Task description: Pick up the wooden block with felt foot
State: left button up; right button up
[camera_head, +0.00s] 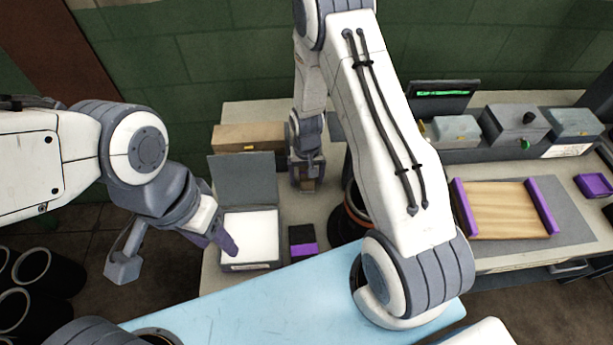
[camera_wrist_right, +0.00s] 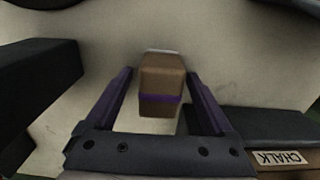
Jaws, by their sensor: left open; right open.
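The wooden block (camera_wrist_right: 161,84) is brown with a purple band and a pale edge at its far end, in the right wrist view. My right gripper (camera_wrist_right: 160,78) is open, with one purple finger on each side of the block and visible gaps between. In the head view the right gripper (camera_head: 307,160) is over the block (camera_head: 307,185), which shows only partly beneath it. My left gripper (camera_head: 217,238) is open and empty beside the white-topped open box (camera_head: 250,235).
A cardboard-coloured box (camera_head: 248,137) stands behind. A black and purple item (camera_head: 302,241) lies in front of the block. A dark round container (camera_head: 350,215) is to the right, partly behind my arm. The right wrist view shows a dark box with a CHALK label (camera_wrist_right: 279,158).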

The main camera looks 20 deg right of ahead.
grip_shut()
dwell(0.3)
notch_tip(320, 180, up, 10)
jog(key=shift+b, duration=0.9)
jog(key=c, duration=0.8)
grip_release()
jog(key=c, duration=0.5)
